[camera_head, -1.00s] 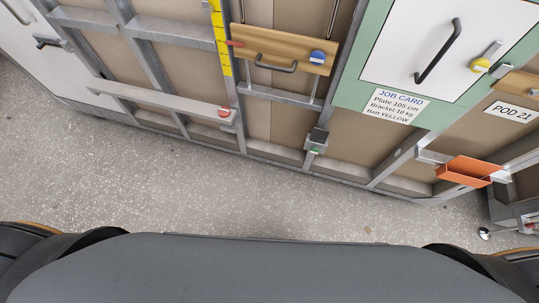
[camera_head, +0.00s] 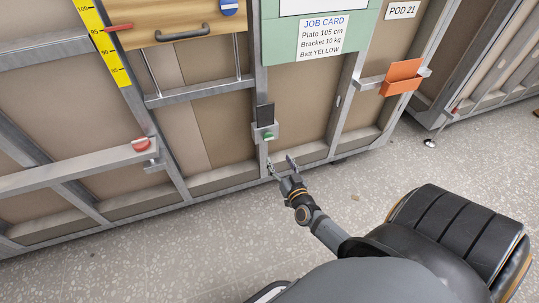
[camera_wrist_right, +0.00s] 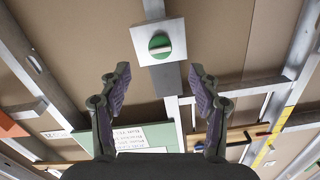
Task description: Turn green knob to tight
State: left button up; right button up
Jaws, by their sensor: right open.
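The green knob (camera_head: 268,136) sits low on a small grey bracket on a metal stud, below a dark block. My left gripper is not in view.
A red knob (camera_head: 140,144) is on a rail at left. An orange holder (camera_head: 402,77) is on the frame at right. A job card (camera_head: 323,37) and a wooden board with a handle (camera_head: 182,32) are above.

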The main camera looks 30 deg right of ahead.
aim_at(270, 139)
jog(key=x, duration=0.3)
jog(key=b+x, duration=0.1)
jog(key=x, duration=0.2)
jog(key=r+b+x, duration=0.1)
jog(key=x, duration=0.2)
jog(key=shift+w+d, duration=0.2)
jog(key=shift+w, duration=0.1)
jog(key=shift+w+d+r+b, duration=0.15)
jog(key=shift+w+b, duration=0.2)
jog(key=shift+w, duration=0.2)
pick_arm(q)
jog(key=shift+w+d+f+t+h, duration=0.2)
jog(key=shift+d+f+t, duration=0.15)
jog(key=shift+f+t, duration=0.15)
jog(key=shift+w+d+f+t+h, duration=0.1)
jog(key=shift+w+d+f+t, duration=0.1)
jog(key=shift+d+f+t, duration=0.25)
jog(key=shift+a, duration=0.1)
pick_arm(e)
jog(key=c, duration=1.2)
